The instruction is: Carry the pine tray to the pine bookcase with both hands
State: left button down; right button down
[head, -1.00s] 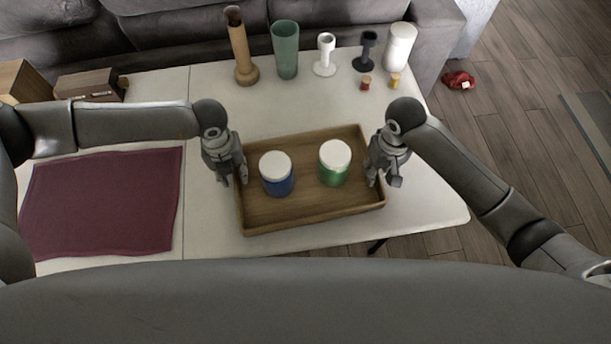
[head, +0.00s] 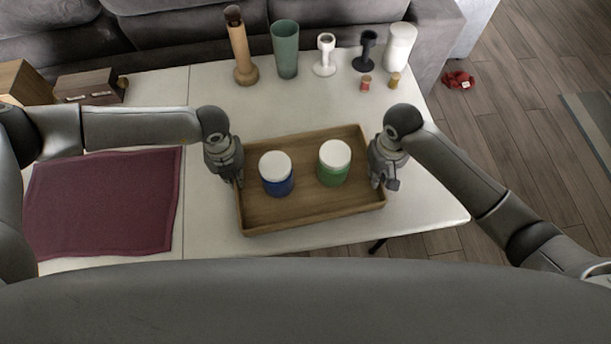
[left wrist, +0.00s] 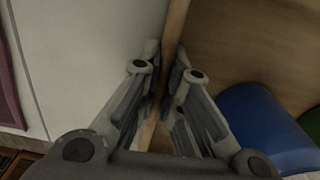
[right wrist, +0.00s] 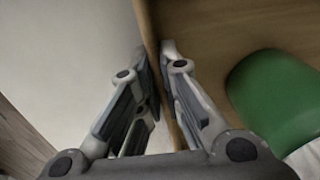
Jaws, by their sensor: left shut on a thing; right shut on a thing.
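The pine tray (head: 312,215) rests on the white table, tilted slightly in the head view. A blue jar with a white lid (head: 277,183) and a green jar with a white lid (head: 334,172) stand in it. My left gripper (head: 236,182) is shut on the tray's left wall; the left wrist view shows the wall (left wrist: 176,28) between its fingers (left wrist: 165,75). My right gripper (head: 380,183) is shut on the right wall, which shows between its fingers (right wrist: 158,70) in the right wrist view. I cannot make out the pine bookcase for certain.
The white table (head: 300,100) holds a maroon cloth (head: 103,203) at left. Along its back stand a wooden vase (head: 241,50), a green glass (head: 285,50), candle holders (head: 325,55) and a white cylinder (head: 399,47). A grey sofa (head: 175,35) is behind. Open wooden floor (head: 530,150) lies right.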

pick_arm(q)
jog(key=shift+w+r, duration=0.1)
jog(key=shift+r, duration=0.1)
pick_arm(e)
jog(key=shift+w+r, duration=0.1)
jog(key=shift+r, duration=0.15)
